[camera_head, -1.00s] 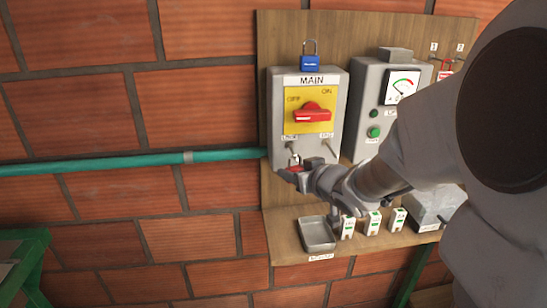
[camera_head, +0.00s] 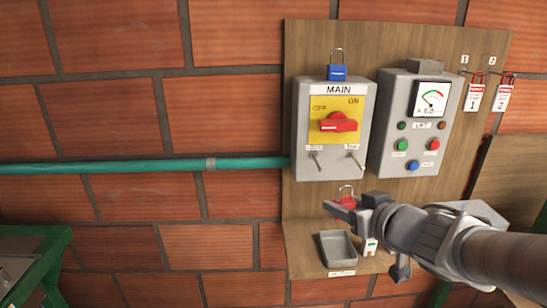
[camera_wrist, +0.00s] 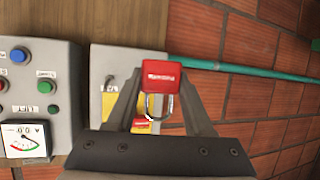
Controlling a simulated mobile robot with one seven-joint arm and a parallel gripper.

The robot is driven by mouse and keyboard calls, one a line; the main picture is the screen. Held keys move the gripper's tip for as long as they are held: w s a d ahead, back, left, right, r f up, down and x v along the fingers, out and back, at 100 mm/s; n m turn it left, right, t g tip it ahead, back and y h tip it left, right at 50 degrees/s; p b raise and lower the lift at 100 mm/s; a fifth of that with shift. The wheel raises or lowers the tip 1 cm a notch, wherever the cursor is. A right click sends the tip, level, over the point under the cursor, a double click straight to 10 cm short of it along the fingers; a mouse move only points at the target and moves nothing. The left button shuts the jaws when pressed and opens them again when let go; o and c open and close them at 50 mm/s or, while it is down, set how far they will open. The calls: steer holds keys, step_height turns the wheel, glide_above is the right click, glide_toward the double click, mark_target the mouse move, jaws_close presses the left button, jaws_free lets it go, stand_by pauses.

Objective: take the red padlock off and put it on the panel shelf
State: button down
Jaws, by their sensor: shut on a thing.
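The red padlock (camera_head: 345,200) is between the fingers of my gripper (camera_head: 350,207), with its shackle upward, in front of the panel below the MAIN box. In the wrist view the red padlock (camera_wrist: 162,74) sits between the fingertips of my gripper (camera_wrist: 160,90), shackle toward the palm. The grey MAIN box (camera_head: 303,130) has a red handle (camera_head: 338,122) on a yellow plate. Two small levers beneath the plate carry no padlock. The wooden panel shelf (camera_head: 301,258) is below the padlock, apart from it. The arm hides the shelf's right part.
A grey tray (camera_head: 338,249) stands on the shelf, with a small white-and-green item (camera_head: 370,246) beside it. A blue padlock (camera_head: 337,72) is atop the MAIN box. A meter box (camera_head: 393,160) and red-and-white tags (camera_head: 474,98) are to the right. Bare shelf shows left of the tray.

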steer(key=shift+s+d+b, duration=0.9)
steer(key=shift+s+b, duration=1.1)
steer(key=shift+s, duration=1.25)
steer(key=shift+n+y, duration=0.3)
steer(key=shift+y, duration=0.1)
steer(key=w+a+f, duration=0.1)
steer(key=w+f, duration=0.4)
steer(key=w+a+f, duration=0.2)
steer(key=w+f, duration=0.3)
steer(key=f, duration=0.1)
steer(key=w+a+f, duration=0.1)
steer(key=w+f, duration=0.4)
steer(key=shift+a+f, duration=0.3)
steer(key=shift+f, duration=0.05)
steer(key=shift+w+d+f, duration=0.1)
steer(key=shift+f, duration=0.2)
